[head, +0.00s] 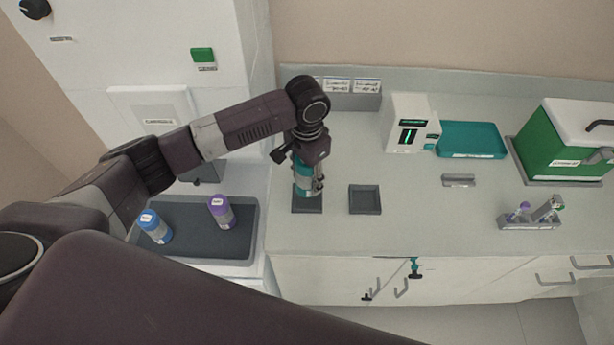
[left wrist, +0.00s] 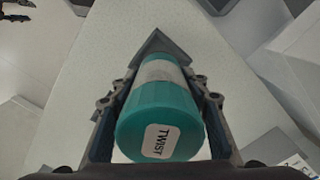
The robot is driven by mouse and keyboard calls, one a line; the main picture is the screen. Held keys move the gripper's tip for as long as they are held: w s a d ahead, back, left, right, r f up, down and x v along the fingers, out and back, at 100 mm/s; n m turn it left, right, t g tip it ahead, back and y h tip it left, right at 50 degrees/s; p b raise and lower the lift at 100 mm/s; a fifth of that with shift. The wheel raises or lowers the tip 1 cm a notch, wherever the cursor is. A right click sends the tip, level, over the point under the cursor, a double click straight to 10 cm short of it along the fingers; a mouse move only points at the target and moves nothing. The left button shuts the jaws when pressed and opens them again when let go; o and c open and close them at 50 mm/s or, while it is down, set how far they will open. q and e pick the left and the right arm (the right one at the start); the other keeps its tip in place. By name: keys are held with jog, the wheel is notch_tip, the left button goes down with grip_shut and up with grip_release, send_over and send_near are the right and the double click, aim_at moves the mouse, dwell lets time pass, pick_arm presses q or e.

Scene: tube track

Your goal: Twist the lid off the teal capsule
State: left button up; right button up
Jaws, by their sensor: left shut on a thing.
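The teal capsule (left wrist: 160,105) stands upright with its teal lid toward my left wrist camera. The lid carries a white label reading TWIST. In the head view the capsule (head: 302,182) stands in a dark square holder (head: 307,209) on the counter, largely covered by my gripper. My left gripper (head: 307,178) comes down from above, with its fingers on both sides of the capsule, shut on it. In the left wrist view the two fingers flank the lid. The lid appears to be on the capsule. My right gripper is not in view.
An empty dark square holder (head: 365,199) sits to the right of the capsule. A dark tray (head: 195,251) at left holds a blue-lidded capsule (head: 155,227) and a purple-lidded capsule (head: 221,212). A white device (head: 408,122), a teal tray (head: 472,140) and a green box (head: 562,140) stand further right.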

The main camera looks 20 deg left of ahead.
pick_arm(q)
jog(key=m, duration=0.2)
jog(key=shift+m, duration=0.4)
jog(key=m+b, duration=0.4)
jog(key=b, duration=0.1)
jog(key=m+b, duration=0.4)
jog(key=b, duration=0.1)
jog(key=shift+f+m, duration=0.2)
jog(key=shift+m, duration=0.1)
jog(key=shift+f, duration=0.85)
jog(key=shift+p, duration=0.6)
jog(key=shift+f, duration=0.1)
jog(key=shift+f, duration=0.3)
